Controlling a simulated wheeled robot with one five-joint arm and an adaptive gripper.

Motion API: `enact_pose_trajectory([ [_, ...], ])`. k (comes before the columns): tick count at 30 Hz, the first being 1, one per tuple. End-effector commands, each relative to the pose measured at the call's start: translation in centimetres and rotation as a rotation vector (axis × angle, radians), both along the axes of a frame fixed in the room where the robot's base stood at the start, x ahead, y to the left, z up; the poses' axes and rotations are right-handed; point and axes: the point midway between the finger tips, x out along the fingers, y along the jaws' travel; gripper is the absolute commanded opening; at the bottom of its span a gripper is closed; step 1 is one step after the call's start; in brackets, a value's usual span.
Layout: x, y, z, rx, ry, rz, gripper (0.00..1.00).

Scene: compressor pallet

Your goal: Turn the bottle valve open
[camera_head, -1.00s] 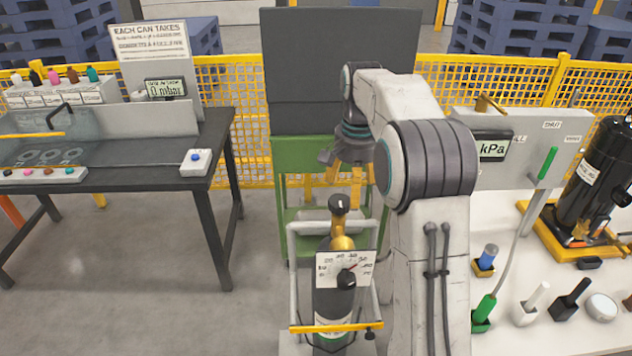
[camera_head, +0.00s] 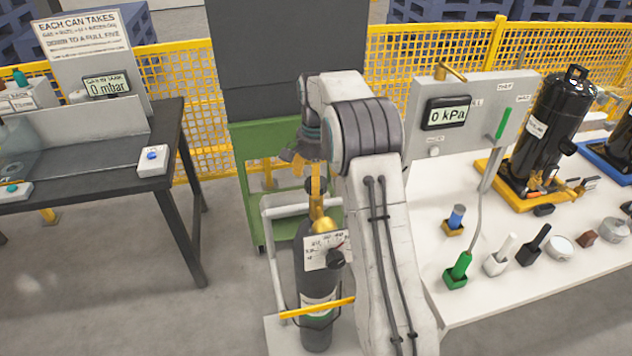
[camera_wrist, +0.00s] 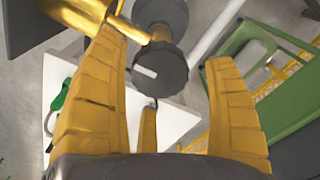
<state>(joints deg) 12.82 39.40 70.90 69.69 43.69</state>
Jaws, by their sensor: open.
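The gas bottle (camera_head: 314,280) is dark and stands upright on a cart, with a brass valve body (camera_head: 322,226) and a gauge card (camera_head: 325,250) near its top. The black bottle valve knob (camera_head: 316,185) sits on top, partly hidden by my gripper in the head view. In the wrist view the round knob (camera_wrist: 160,70), with a pale mark, shows just beyond and between my yellow fingers. My gripper (camera_head: 317,180) is open, pointing down over the knob. Whether any finger touches the knob is hard to tell.
The cart's yellow bar (camera_head: 317,308) crosses in front of the bottle. A white bench (camera_head: 520,290) at right holds a 0 kPa panel (camera_head: 450,113), a black compressor (camera_head: 552,130) and several small parts. A dark table (camera_head: 175,170) stands left. Grey floor is clear at lower left.

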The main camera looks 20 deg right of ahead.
Motion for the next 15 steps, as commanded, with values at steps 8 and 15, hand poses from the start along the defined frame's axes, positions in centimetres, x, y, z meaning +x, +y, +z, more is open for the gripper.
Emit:
enact_pose_trajectory([
  [8, -0.02, 0.02, -1.02, 0.000, 0.000, 0.001, 0.77],
  [15, -0.03, 0.01, -1.03, 0.000, 0.000, 0.001, 0.78],
])
